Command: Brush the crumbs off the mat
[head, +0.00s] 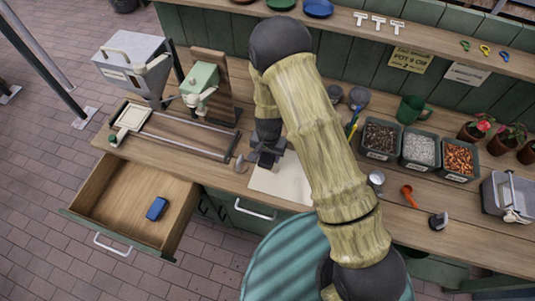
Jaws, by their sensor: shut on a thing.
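A pale, off-white mat (283,186) lies on the wooden bench top near its front edge, partly hidden behind my arm. My dark gripper (264,157) is low over the mat's back left corner. It is shut on a small dark thing, mostly hidden by the jaws; I cannot tell whether it is a brush or whether it touches the mat. No crumbs can be made out on the visible part of the mat.
An open drawer (94,187) at the left holds a blue block (156,208). A metal rail frame (180,130) lies left of my gripper. Three filled bins (419,151), an orange scoop (409,196) and a grey lidded box (508,197) stand at the right.

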